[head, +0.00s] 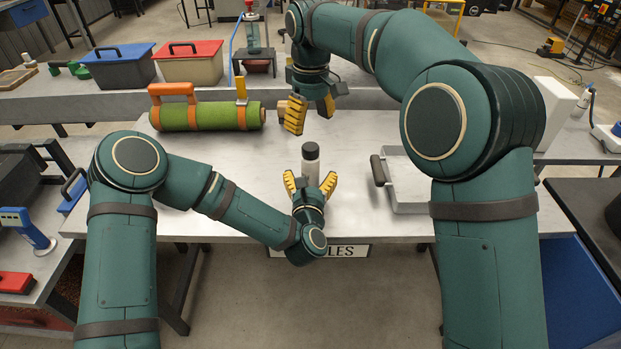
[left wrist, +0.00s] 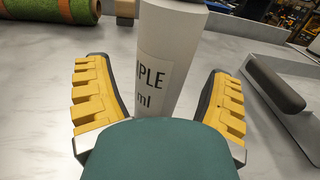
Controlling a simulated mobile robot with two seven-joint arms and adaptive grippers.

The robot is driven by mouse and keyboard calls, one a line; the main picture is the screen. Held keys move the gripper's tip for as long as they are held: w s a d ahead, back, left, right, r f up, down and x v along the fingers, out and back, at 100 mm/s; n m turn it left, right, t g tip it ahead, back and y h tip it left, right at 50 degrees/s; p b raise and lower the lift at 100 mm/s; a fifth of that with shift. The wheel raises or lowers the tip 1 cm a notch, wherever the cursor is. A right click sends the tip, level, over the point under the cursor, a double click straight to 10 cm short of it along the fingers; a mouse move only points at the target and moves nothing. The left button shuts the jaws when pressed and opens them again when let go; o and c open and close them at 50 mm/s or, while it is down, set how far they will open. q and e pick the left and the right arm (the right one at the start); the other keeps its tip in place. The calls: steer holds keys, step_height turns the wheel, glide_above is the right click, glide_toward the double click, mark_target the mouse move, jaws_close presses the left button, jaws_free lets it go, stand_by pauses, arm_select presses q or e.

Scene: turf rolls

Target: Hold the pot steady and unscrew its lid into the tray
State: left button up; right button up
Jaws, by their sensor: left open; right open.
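The pot (head: 310,172) is a slim white container standing upright on the table, with a dark lid (head: 310,151) on top. In the left wrist view the pot (left wrist: 168,55) shows black lettering, and its top is out of frame. My left gripper (head: 310,182) is open, its yellow fingers on either side of the pot with gaps visible. My right gripper (head: 311,112) is open and empty, pointing down above the table behind the pot. The tray (head: 411,207) is pale with a dark handle, right of the pot, partly hidden by my right arm.
A green turf roll (head: 202,117) with orange straps lies at the back left of the table. A blue-lidded bin (head: 118,68) and a red-lidded bin (head: 190,66) stand on the bench behind. The table left of the pot is mostly clear, under my left arm.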

mark_target(310, 146)
arm_select(q)
steer(key=shift+w, duration=0.15)
steer(key=shift+c, duration=0.2)
jaws_close()
arm_select(e)
steer(key=m, duration=0.3)
steer(key=shift+m, duration=0.3)
steer(key=m, duration=0.9)
steer(key=shift+m, duration=0.4)
steer(key=m, duration=0.4)
steer(key=shift+m, duration=0.3)
steer(key=shift+f, duration=4)
